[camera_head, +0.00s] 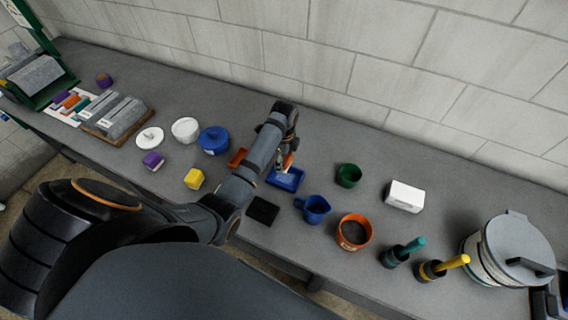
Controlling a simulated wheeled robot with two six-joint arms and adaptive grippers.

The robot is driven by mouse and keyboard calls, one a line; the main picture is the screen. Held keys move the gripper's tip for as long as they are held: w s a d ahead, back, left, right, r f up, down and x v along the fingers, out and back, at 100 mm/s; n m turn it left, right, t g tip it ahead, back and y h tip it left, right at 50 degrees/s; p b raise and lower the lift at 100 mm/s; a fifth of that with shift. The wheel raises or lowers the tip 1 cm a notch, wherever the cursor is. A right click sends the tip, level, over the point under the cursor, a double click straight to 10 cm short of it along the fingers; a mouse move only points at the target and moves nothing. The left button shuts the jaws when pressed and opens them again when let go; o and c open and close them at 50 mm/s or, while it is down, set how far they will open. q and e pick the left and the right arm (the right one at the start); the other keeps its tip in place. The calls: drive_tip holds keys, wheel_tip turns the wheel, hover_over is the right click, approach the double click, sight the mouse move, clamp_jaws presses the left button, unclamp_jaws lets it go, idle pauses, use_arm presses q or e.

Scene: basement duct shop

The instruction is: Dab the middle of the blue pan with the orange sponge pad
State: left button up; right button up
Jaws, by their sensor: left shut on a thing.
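The blue pan (291,184) lies on the grey bench near the middle of the view, just right of my left forearm. My left gripper (284,167) points down over the back part of the pan and is largely hidden by my own wrist. It is shut on the orange sponge pad (288,160), of which only a small orange part shows. I cannot tell whether the pad touches the pan. My right gripper is out of view.
A red-orange tray (237,157) lies left of the forearm, partly covered. A blue jug (314,209), orange pot (354,232), green cup (348,175) and white box (404,196) stand to the right. A blue lidded pot (213,140) and yellow cube (194,179) stand left.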

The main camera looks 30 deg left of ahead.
sight(282, 176)
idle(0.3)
use_arm(q)
drive_tip(key=shift+d+f, duration=0.25)
drive_tip(key=shift+f, duration=0.9)
wheel_tip(282, 176, down, 4)
drive_tip(key=shift+r+b, duration=0.1)
drive_tip(key=shift+b, duration=0.35)
drive_tip(key=shift+f+b, duration=0.3)
drive_tip(key=shift+f, duration=0.35)
drive_tip(key=shift+f, duration=0.25)
drive_tip(key=shift+a, duration=0.8)
